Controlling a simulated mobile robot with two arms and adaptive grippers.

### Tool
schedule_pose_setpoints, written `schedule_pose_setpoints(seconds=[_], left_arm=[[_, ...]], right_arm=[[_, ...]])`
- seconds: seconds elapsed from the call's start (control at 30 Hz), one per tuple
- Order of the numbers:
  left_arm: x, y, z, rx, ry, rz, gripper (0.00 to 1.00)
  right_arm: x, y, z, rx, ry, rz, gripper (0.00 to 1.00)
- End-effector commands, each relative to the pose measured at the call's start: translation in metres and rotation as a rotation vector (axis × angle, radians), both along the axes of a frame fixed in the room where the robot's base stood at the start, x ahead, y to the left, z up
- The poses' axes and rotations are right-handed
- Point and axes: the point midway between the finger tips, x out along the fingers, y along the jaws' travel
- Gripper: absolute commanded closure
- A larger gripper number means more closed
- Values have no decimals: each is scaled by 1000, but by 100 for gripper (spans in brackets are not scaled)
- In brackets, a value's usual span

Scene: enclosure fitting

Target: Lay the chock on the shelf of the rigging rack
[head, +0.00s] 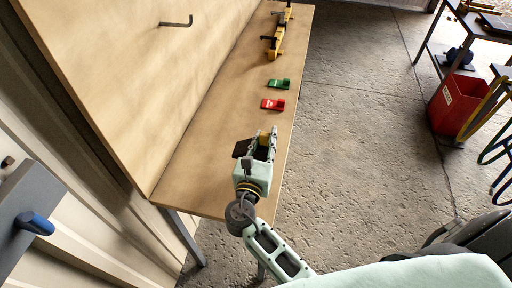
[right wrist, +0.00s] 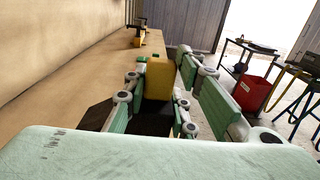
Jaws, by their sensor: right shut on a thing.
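My right gripper (head: 265,133) is above the near part of a long wooden surface (head: 222,135) with a tall wooden back panel; this looks like the rigging rack and its shelf. It is shut on a yellow and black piece, seemingly the chock (right wrist: 159,78). In the right wrist view, its yellow block stands up between the fingers, with dark parts lower down. In the head view, a dark flap (head: 242,148) sticks out left of the fingers. The fingers hide part of the piece, and I cannot tell if it touches the surface. My left gripper is not in view.
A red clip (head: 273,105) and a green clip (head: 278,84) lie farther along the surface, with yellow and black clamps (head: 275,42) beyond. A hook (head: 176,22) sticks out of the panel. A red bin (head: 453,103) stands on the floor at right. Bare wood lies left of the gripper.

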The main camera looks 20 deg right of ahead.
Motion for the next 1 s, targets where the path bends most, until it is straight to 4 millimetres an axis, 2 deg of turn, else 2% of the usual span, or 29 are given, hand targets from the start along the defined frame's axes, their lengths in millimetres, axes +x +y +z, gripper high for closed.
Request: schedule_pose_setpoints(seconds=[0.03, 0.2, 0.33, 0.57, 0.97, 1.0], left_arm=[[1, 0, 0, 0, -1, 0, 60], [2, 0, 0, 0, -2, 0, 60], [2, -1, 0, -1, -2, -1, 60], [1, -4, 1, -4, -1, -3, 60], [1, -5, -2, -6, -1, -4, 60], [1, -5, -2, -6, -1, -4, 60]], right_arm=[[7, 7, -3, -2, -2, 2, 100], [17, 19, -13, -1, -4, 1, 100], [18, 21, -22, -3, -1, 1, 100], [18, 20, -51, -3, -1, 1, 100], [18, 20, -58, -1, -3, 1, 100], [17, 20, -59, 0, 0, 1, 74]])
